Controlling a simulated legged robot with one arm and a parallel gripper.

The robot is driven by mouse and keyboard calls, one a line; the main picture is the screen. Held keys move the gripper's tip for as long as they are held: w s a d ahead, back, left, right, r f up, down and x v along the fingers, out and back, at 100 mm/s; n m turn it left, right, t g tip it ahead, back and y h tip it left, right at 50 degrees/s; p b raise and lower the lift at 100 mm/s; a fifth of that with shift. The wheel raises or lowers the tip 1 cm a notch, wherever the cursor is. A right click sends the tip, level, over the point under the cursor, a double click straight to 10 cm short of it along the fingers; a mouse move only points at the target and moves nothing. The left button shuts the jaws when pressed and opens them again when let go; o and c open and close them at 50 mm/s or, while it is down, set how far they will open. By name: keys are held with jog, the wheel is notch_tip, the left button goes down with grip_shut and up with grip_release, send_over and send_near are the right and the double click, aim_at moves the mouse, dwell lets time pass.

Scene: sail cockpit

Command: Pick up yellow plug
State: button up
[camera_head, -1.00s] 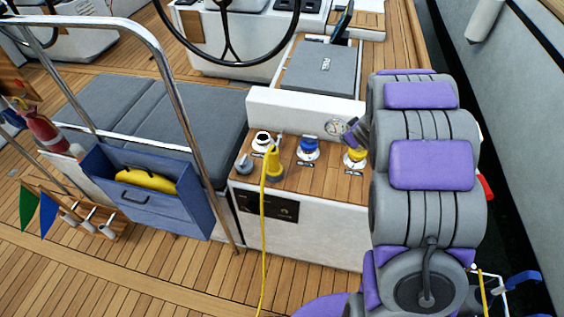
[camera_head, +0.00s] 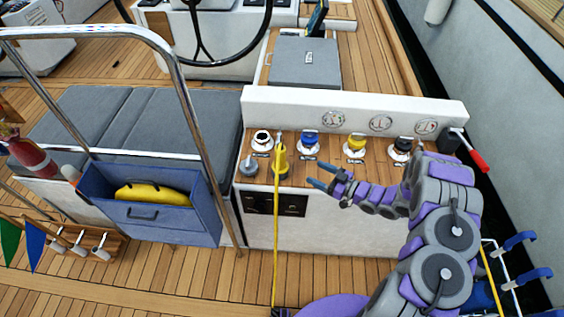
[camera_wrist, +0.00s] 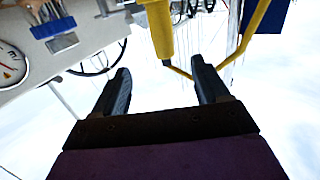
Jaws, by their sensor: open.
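The yellow plug (camera_head: 280,162) stands upright on the wooden-topped console (camera_head: 325,176), with a yellow cable hanging from it down the front. My gripper (camera_head: 319,178) is to the right of the plug, apart from it, with its fingers pointing left toward it. In the wrist view my gripper (camera_wrist: 162,85) has its two dark fingers spread with nothing between them. The yellow plug (camera_wrist: 160,30) shows at the top there, beyond the fingertips, with the yellow cable running to its right.
Sockets with white (camera_head: 262,138), blue (camera_head: 310,140), yellow (camera_head: 355,146) and black (camera_head: 402,147) covers line the console's back. A grey knob (camera_head: 248,166) is left of the plug. A blue bin (camera_head: 180,222) holds a yellow item. A steel rail (camera_head: 188,110) rises left of the console.

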aim_at(285, 157)
jog(key=x, duration=0.3)
jog(key=b+x, duration=0.1)
jog(key=x, duration=0.7)
jog(key=shift+s+a+r+b, duration=0.2)
jog(key=shift+s+a+b, duration=0.05)
jog(key=shift+s+b, duration=0.15)
jog(key=shift+w+y, duration=0.15)
jog(key=shift+y, duration=0.15)
jog(key=b+x, duration=0.1)
jog(key=x, duration=0.5)
jog(key=shift+r+b, duration=0.1)
jog(key=shift+b, duration=0.25)
jog(key=shift+d+r, duration=0.1)
jog(key=shift+d, duration=0.8)
jog(key=c, duration=0.3)
jog(key=shift+c, duration=0.7)
jog(key=shift+a, duration=0.5)
jog(key=c, duration=0.5)
jog(key=shift+d, duration=0.15)
grip_shut()
